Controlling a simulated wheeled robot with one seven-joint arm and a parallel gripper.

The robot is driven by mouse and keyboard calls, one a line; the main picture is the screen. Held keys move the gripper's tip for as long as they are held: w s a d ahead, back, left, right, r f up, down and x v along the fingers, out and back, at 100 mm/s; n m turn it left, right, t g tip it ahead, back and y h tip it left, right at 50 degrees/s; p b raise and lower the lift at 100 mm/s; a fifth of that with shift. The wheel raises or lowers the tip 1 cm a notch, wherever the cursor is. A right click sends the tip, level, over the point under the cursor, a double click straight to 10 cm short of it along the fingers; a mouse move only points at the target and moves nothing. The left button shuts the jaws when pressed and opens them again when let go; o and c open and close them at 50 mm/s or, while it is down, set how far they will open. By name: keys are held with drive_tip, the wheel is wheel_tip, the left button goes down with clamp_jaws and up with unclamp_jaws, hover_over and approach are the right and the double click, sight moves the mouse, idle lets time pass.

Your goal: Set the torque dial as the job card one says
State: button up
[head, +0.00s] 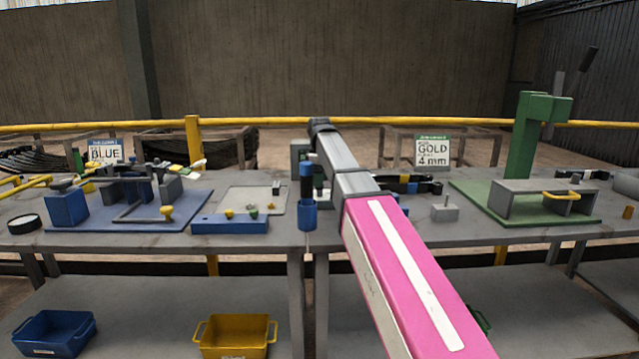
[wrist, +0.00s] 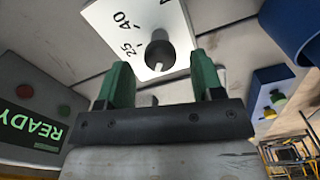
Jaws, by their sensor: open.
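The torque dial shows in the wrist view as a grey round knob (wrist: 159,48) on a white plate (wrist: 105,12) marked 25 and 40, with other marks cut off. A pale mark shows on the knob's lower side. My gripper (wrist: 160,66) has its two green fingers apart, with the knob between and beyond the tips; I cannot tell whether they touch. In the head view my arm hides the dial and gripper. One card (head: 105,151) reads BLUE; another (head: 433,152) reads GOLD 4 mm. Their small print is unreadable, and I cannot tell which is card one.
A grey box with a READY screen (wrist: 32,124) lies left in the wrist view. A blue button box (head: 230,224) is on the bench. A blue fixture (head: 67,207) stands left, a green press (head: 527,135) right. Blue (head: 54,333) and yellow (head: 236,335) bins sit below.

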drive_tip(key=shift+f, duration=0.75)
drive_tip(key=shift+c, duration=0.2)
drive_tip(key=c, duration=0.9)
drive_tip(key=shift+m, duration=0.4)
drive_tip(key=m, duration=0.4)
drive_tip(key=shift+m, duration=2.5)
